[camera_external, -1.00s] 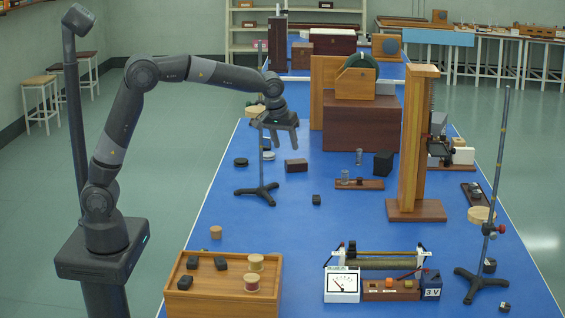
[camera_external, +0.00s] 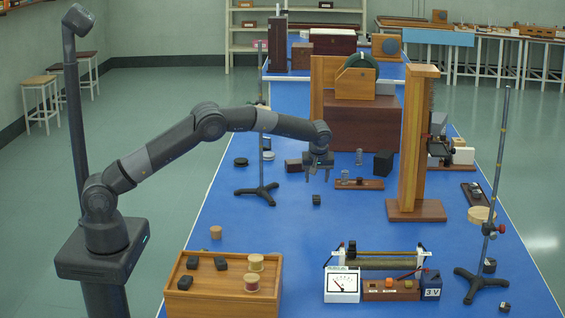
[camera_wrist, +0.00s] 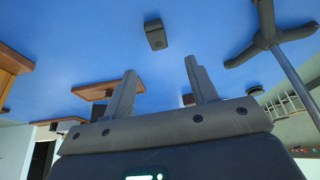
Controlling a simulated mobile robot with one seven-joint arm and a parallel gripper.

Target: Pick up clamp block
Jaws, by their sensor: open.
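A small dark block (camera_external: 316,200), which looks like the clamp block, lies alone on the blue bench top. It also shows in the wrist view (camera_wrist: 156,35), upper middle, beyond the fingertips, with a round mark or hole on one face. My gripper (camera_external: 318,178) is open and empty, pointing down just above the block in the external view. In the wrist view the two fingers (camera_wrist: 160,68) are apart, with bare blue surface between them and the block. I see no contact with the block.
A tripod stand (camera_external: 257,191) with a tall rod stands left of the block. A small wooden board (camera_external: 373,184) with a glass piece lies behind right, near a black cube (camera_external: 383,164). A tall wooden post (camera_external: 411,145) stands right. The blue bench (camera_external: 300,228) in front is clear.

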